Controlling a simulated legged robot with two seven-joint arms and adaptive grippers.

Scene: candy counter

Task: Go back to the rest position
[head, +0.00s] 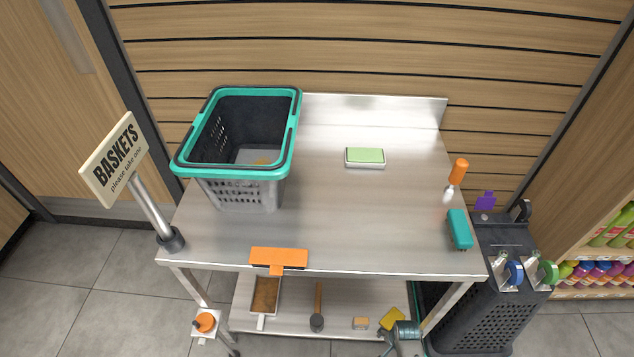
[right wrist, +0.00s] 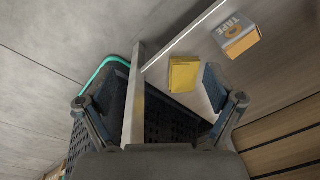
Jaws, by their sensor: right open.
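My right gripper (head: 400,334) shows at the bottom of the head view, near the right end of the lower shelf. In the right wrist view my right gripper (right wrist: 160,88) has its two fingers wide apart and holds nothing. A yellow item (right wrist: 183,73) lies beyond the fingertips. It also shows in the head view (head: 391,318), just above the gripper. A metal table leg (right wrist: 134,105) crosses the space between the fingers in the wrist view. My left gripper is in neither view.
The steel table (head: 350,220) holds a teal-rimmed basket (head: 235,190), a green-topped block (head: 365,157), a teal brush (head: 459,229) and an orange-handled tool (head: 456,175). A dark basket stack (head: 490,290) stands close right. A tape box (right wrist: 237,37) sits on the lower shelf (head: 340,297).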

